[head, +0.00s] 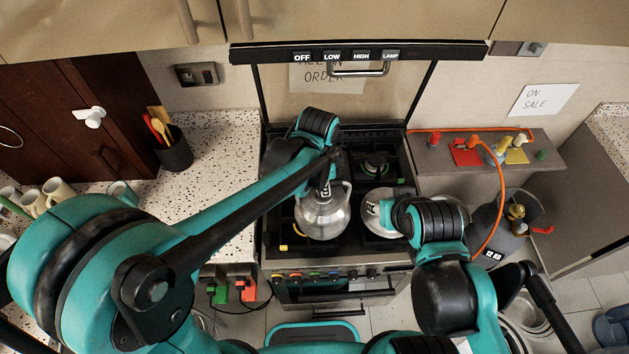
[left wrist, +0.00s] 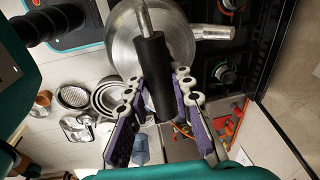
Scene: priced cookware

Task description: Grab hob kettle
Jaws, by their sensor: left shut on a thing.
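The hob kettle (head: 322,214) is a shiny metal kettle over the front left of the hob. I cannot tell whether its base touches the hob. In the left wrist view its round metal body (left wrist: 128,44) and short spout show, with a black handle grip in front. My left gripper (head: 325,178) is at the top of the kettle. In the left wrist view the purple-padded fingers of this gripper (left wrist: 158,88) stand on both sides of the black grip and are shut on it.
A second metal vessel (head: 376,214) stands right of the kettle, partly behind my right arm. A gas bottle (head: 492,232) with an orange hose is further right. A dark utensil pot (head: 174,150) stands on the left counter. The range hood (head: 440,54) hangs above.

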